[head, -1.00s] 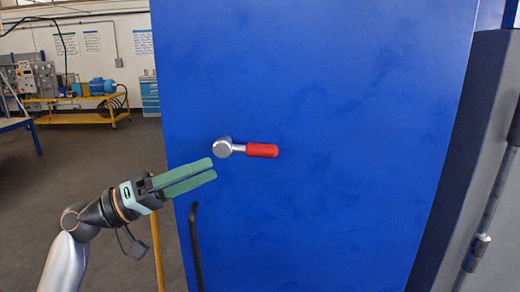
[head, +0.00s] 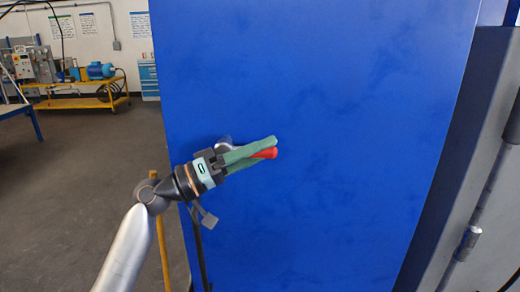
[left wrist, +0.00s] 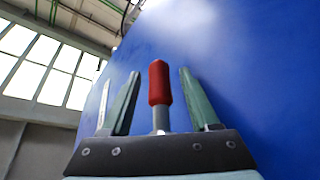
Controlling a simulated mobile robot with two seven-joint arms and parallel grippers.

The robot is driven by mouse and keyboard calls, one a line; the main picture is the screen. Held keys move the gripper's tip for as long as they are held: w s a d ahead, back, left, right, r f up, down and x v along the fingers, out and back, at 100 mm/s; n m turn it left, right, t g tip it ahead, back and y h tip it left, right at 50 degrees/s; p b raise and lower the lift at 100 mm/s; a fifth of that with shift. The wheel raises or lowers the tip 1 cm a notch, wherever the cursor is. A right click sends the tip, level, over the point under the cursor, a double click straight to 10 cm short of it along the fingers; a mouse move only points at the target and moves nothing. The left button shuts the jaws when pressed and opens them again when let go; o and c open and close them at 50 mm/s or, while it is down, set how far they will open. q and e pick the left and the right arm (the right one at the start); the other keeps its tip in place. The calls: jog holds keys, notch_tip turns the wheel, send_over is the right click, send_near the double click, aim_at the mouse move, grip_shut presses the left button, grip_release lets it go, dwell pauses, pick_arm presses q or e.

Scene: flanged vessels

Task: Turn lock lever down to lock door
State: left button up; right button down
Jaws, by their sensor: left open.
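The lock lever has a red grip (head: 267,153) and a round silver hub, and sits on the blue door (head: 350,130). The lever points right, roughly level, in the head view; my gripper hides most of it. My left gripper (head: 266,152) is open at the lever, its green fingers covering much of the red grip. In the left wrist view, the red grip (left wrist: 159,83) stands between the two spread fingers of the gripper (left wrist: 158,76), with a visible gap on each side. My right gripper is not in view.
A dark vertical door handle (head: 200,255) is below the lever, partly behind my left arm. A grey frame with a hinge rod (head: 480,210) stands at the right. A yellow cart (head: 85,100) with a blue motor is far back left.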

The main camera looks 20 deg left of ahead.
pick_arm(q)
grip_shut()
dwell(0.3)
dwell(1.0)
